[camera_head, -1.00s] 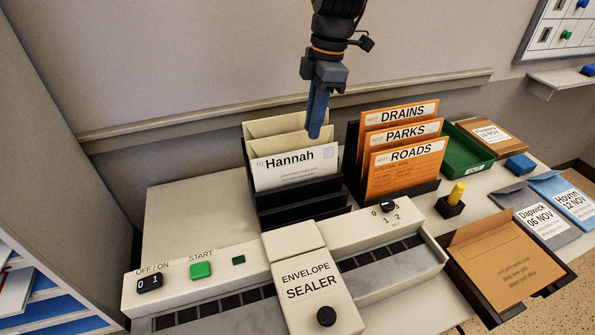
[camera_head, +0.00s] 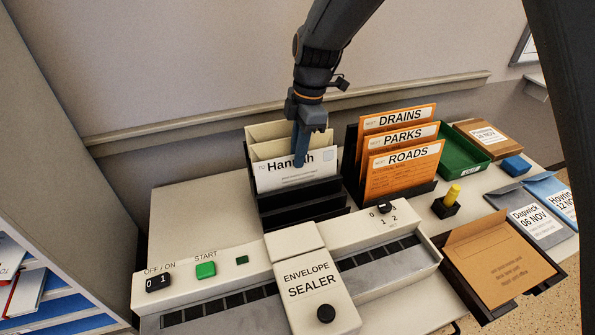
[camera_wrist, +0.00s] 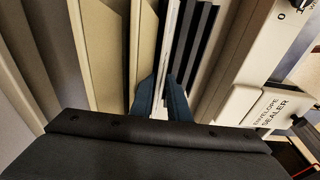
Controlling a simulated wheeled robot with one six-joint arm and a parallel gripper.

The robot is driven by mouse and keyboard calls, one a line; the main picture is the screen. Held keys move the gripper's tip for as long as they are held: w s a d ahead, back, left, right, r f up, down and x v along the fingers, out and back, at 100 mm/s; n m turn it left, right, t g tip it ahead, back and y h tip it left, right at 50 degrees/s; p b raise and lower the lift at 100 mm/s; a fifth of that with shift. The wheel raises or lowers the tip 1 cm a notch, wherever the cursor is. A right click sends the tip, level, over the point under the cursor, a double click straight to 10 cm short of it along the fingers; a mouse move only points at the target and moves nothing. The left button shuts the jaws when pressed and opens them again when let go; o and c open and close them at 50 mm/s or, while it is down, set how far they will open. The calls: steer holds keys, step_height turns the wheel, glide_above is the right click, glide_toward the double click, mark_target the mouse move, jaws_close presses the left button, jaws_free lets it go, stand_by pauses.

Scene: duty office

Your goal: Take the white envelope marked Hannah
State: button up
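The white envelope marked Hannah (camera_head: 298,182) stands upright at the front of a black rack (camera_head: 300,212), with cream envelopes (camera_head: 278,130) behind it. My gripper (camera_head: 301,158) points down at its top edge, and a blue finger covers part of the name. In the wrist view, the two blue fingers (camera_wrist: 160,92) are apart. The white envelope's edge (camera_wrist: 168,55) shows between them, with a cream envelope (camera_wrist: 143,40) close by on the left. I cannot see contact on both faces.
Orange envelopes (camera_head: 402,170) stand in a second rack just right. The envelope sealer (camera_head: 312,278) lies in front of the racks. A green tray (camera_head: 460,152), a yellow-topped stamp (camera_head: 452,195) and a tray with a brown envelope (camera_head: 497,262) are on the right. The table left of the rack is clear.

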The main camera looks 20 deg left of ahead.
jaws_close()
steer(key=shift+w+r, duration=0.15)
steer(key=shift+r, duration=0.05)
